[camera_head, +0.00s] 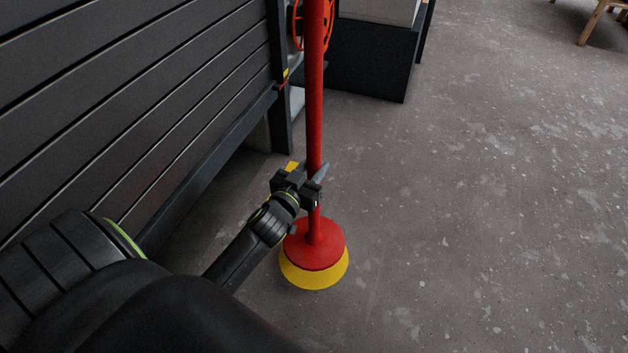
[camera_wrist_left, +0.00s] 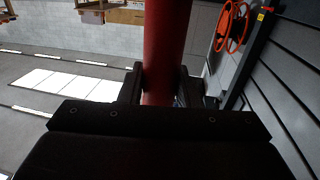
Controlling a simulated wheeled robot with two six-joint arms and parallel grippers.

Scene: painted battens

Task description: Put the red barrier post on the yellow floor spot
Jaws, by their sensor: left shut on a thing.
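The red barrier post (camera_head: 315,95) stands about upright in the head view, with a round red base (camera_head: 322,252) at its foot. The yellow floor spot (camera_head: 316,277) shows as a crescent below the near side of the base; the rest of it is hidden behind the base. I cannot tell whether the base touches the floor. My left gripper (camera_head: 314,184) is shut on the post's pole, above the base. In the left wrist view the red pole (camera_wrist_left: 165,50) runs between the fingers of the left gripper (camera_wrist_left: 161,88). My right gripper is in neither view.
A dark slatted wall (camera_head: 130,95) runs along the left, close to my left arm. An orange reel (camera_head: 326,25) and a dark cabinet (camera_head: 368,62) are behind the post. A small yellow patch (camera_head: 292,166) shows behind the gripper. The concrete floor (camera_head: 480,200) to the right is clear.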

